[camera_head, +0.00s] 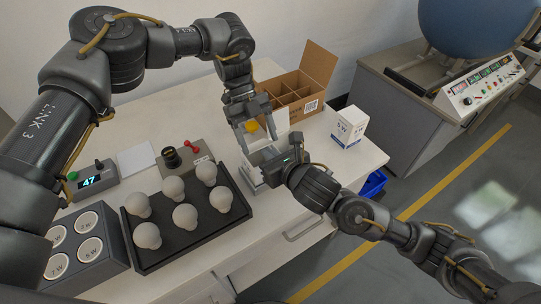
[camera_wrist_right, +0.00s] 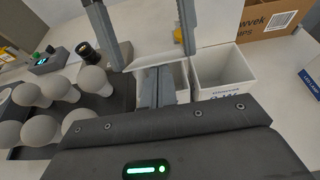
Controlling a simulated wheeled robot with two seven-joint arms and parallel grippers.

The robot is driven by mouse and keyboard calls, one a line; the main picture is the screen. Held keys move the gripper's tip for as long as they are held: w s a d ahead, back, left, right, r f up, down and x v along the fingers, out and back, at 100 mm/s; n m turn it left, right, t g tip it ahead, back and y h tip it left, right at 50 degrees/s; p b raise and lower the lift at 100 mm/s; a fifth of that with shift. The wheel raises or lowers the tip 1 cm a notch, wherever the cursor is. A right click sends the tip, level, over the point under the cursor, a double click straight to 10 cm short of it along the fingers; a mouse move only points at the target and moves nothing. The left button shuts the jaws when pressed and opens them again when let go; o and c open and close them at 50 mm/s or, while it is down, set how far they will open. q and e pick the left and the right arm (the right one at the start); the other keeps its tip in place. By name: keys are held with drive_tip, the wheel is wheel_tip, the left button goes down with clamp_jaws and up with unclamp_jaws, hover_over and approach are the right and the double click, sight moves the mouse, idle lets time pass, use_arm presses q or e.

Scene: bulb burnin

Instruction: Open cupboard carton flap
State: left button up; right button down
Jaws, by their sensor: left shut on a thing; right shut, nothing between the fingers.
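One carton (camera_wrist_right: 180,72) is between the fingers of my left gripper (camera_head: 257,142), which reaches down from above, one finger on each side. A pale edge (camera_wrist_right: 150,63) of it spans between those fingers in the wrist view. My right gripper (camera_wrist_right: 157,88) is shut and empty, its fingertips at this carton's top opening; whether they touch a flap is unclear. The other carton (camera_wrist_right: 222,70) stands open beside it and looks empty. A closed white and blue carton (camera_head: 349,127) stands further right.
A brown divided box (camera_head: 292,92) stands at the back. A black tray (camera_head: 195,238) holds several frosted bulbs (camera_head: 173,189). A grey holder (camera_head: 82,250) with wattage discs, a display unit (camera_head: 92,182) and a grey switch box (camera_head: 184,159) are at left.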

use_arm(q)
drive_tip(key=shift+s+f, duration=0.15)
use_arm(e)
drive_tip(key=shift+w+a+r, duration=0.15)
drive_tip(key=shift+r, duration=0.25)
use_arm(q)
drive_tip(key=o, duration=1.4)
